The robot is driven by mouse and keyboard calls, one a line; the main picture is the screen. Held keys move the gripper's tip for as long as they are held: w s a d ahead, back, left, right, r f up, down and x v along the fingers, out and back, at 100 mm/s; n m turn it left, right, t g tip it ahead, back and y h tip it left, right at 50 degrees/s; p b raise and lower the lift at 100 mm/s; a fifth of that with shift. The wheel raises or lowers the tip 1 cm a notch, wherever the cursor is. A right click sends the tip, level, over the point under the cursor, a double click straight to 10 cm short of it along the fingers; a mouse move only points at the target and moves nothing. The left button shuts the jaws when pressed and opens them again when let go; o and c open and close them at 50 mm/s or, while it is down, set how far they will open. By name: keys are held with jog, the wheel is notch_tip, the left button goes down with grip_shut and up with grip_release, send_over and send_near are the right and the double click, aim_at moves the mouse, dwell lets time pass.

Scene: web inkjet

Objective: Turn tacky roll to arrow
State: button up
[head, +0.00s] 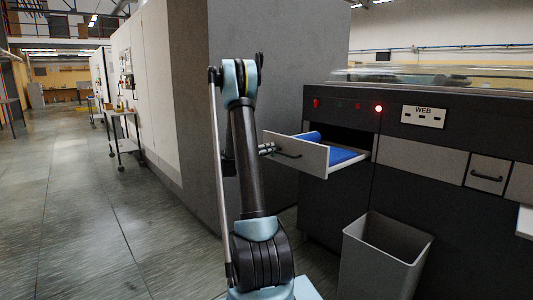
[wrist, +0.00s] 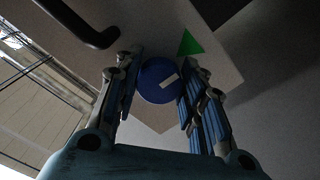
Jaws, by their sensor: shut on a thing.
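The tacky roll shows as a blue round end (wrist: 158,82) with a white mark on it in the wrist view. It sits at the pale front panel (wrist: 155,30) of a drawer. The white mark lies right of the disc's middle and slants up to the right. A green arrow (wrist: 190,43) is on the panel, above and right of the roll end. My gripper (wrist: 160,85) has its fingers on either side of the roll end and is shut on it. In the head view my gripper (head: 270,149) is at the outside of the open drawer (head: 300,158).
A black handle (wrist: 85,25) is on the panel beside the roll end. Blue material (head: 340,155) lies in the drawer. A grey bin (head: 385,250) stands below it on the right. A tall grey cabinet (head: 265,90) stands behind my arm.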

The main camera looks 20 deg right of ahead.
jog(key=o, duration=1.1)
jog(key=v, duration=1.2)
